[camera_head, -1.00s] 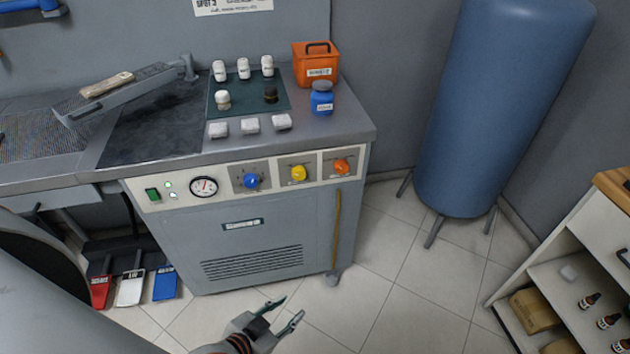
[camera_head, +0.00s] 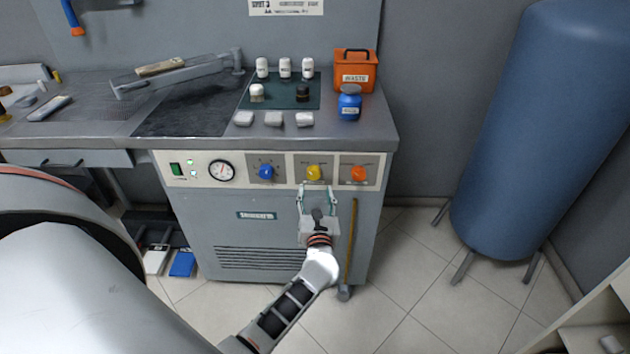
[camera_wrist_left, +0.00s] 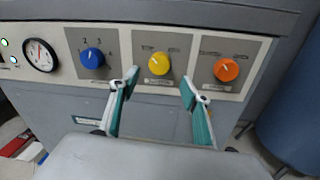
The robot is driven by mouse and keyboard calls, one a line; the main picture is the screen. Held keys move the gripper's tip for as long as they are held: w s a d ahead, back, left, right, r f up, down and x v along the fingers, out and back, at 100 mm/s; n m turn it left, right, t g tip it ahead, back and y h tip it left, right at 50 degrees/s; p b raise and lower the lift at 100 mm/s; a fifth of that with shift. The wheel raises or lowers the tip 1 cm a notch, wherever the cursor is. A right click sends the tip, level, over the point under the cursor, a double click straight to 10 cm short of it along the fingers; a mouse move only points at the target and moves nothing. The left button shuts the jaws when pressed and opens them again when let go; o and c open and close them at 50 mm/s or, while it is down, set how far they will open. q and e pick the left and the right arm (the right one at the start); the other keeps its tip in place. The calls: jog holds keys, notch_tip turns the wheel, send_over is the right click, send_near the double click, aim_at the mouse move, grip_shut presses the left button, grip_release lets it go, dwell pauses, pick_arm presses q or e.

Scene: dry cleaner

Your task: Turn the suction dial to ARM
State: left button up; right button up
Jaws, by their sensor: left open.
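The machine's front panel (camera_head: 222,181) carries three dials in a row: a blue dial (camera_head: 266,172), a yellow dial (camera_head: 314,172) and an orange dial (camera_head: 358,174). They also show in the left wrist view: blue (camera_wrist_left: 92,58), yellow (camera_wrist_left: 159,63), orange (camera_wrist_left: 227,70). The small words around the yellow and orange dials are too blurred to read surely. My left gripper (camera_head: 317,190) is open and empty, just below the yellow dial. In the left wrist view its fingertips (camera_wrist_left: 159,77) stand apart, either side of and below the yellow dial. My right gripper is out of view.
A pressure gauge (camera_head: 222,171) and a green switch (camera_head: 176,169) sit left of the dials. The worktop (camera_head: 215,143) overhangs above, with bottles and an orange waste box (camera_head: 355,71). A yellow rod (camera_head: 352,240) hangs at the right. A blue tank (camera_head: 535,130) stands beyond.

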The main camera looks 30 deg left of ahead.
aim_at(314, 176)
pick_arm(q)
jog(key=x, duration=0.7)
jog(key=shift+c, duration=0.3)
jog(key=c, duration=1)
